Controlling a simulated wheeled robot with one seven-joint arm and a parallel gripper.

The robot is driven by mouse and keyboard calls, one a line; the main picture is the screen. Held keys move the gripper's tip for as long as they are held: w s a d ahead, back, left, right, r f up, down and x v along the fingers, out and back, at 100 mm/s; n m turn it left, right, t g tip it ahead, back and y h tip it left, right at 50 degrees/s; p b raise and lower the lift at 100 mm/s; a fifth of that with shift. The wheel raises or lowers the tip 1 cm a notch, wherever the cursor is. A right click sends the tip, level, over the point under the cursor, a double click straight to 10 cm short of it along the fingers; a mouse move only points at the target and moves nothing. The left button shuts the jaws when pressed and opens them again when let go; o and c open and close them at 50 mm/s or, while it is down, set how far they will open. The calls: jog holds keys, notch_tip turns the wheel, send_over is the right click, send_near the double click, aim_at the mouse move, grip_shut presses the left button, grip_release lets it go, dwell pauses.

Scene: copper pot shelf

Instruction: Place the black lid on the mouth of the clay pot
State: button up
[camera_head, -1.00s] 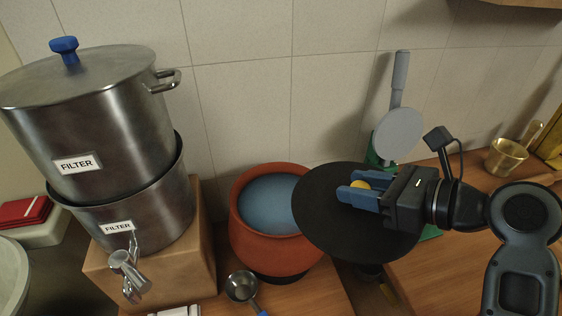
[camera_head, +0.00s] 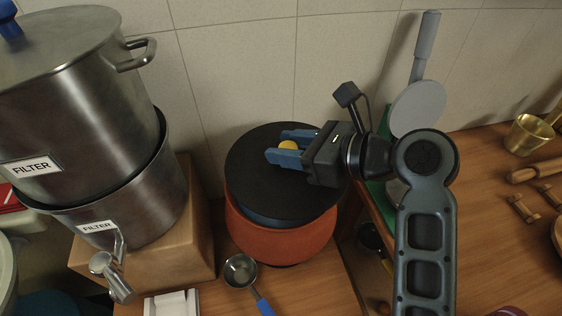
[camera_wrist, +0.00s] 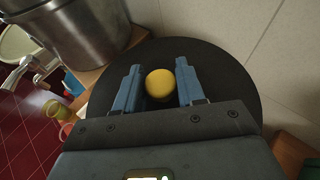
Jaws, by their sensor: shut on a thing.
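The black lid (camera_head: 262,180) is a flat round disc with a yellow knob (camera_head: 289,146). My gripper (camera_head: 279,146) is shut on the knob, with a blue finger on either side of it. The knob also shows between the fingers in the wrist view (camera_wrist: 159,84), with the lid (camera_wrist: 232,90) spread behind it. The clay pot (camera_head: 285,243) is orange-red and stands upright on the wooden counter. The lid is over the pot and hides most of its mouth. A strip of blue interior shows below the lid's front edge. I cannot tell whether lid and rim touch.
Stacked steel filter pots (camera_head: 75,115) stand on a wooden block (camera_head: 165,245) close left of the clay pot. A ladle (camera_head: 241,270) lies in front. A tiled wall (camera_head: 240,70) is behind. A brass mortar (camera_head: 527,135) stands far right.

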jog(key=shift+w+a+f, duration=0.15)
jog(key=shift+a+f, duration=0.25)
jog(key=shift+a, duration=0.25)
notch_tip(320, 180, down, 4)
jog(key=shift+f, duration=0.1)
jog(key=o, duration=1.1)
jog(key=v, duration=1.2)
jog(key=shift+b, duration=0.4)
